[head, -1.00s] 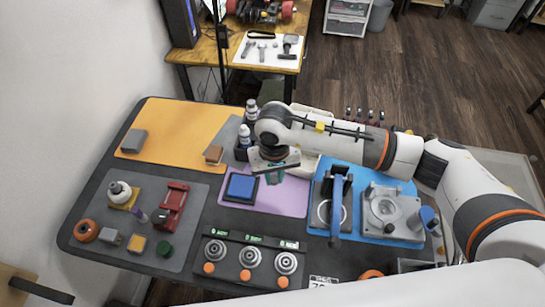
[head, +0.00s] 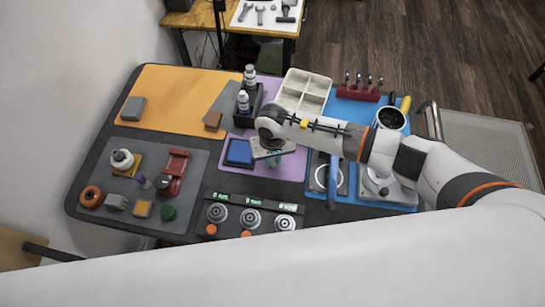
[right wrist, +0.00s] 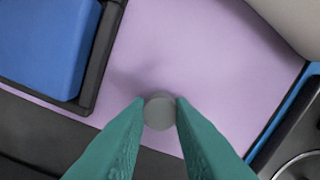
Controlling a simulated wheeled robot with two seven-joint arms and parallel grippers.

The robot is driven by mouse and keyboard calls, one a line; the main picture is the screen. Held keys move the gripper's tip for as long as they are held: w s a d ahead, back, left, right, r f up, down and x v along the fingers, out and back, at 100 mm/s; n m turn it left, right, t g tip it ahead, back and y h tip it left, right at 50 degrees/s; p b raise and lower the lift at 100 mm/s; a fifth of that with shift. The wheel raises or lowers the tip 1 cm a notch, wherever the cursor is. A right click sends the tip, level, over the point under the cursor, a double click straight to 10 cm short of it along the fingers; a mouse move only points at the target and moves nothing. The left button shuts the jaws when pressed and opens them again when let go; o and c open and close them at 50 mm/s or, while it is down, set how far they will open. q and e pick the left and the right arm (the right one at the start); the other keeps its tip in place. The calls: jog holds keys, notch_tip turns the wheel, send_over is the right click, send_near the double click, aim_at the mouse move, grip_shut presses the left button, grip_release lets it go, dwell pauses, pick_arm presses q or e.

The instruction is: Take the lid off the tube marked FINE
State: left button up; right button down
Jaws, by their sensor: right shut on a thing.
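My right gripper (head: 274,162) is over the purple mat (head: 290,171), right of the blue block. In the right wrist view its teal fingers (right wrist: 159,114) are shut on a small grey round piece (right wrist: 159,112), seen end-on. I cannot tell whether this piece is a lid or a whole tube. I can read no FINE mark in either view. Two bottles with pale caps, a rear one (head: 249,74) and a front one (head: 243,101), stand in a dark holder (head: 257,103) behind the gripper; their labels are too small to read. My left gripper is not in view.
The blue block in its dark tray (head: 239,152) is close left of the gripper. Three dials (head: 251,219) are in front. A pale divided tray (head: 303,92) is behind, and a blue mat (head: 345,110) with fixtures is on the right. The orange mat (head: 180,92) has free room.

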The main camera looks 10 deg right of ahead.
aim_at(273, 161)
jog(key=shift+f, duration=0.2)
jog(key=c, duration=1.3)
grip_release()
jog(key=shift+o, duration=0.2)
jog(key=shift+r, duration=0.15)
jog(key=shift+r, duration=0.2)
notch_tip(273, 161, up, 12)
jog(key=b, duration=0.1)
jog(key=shift+f, duration=0.15)
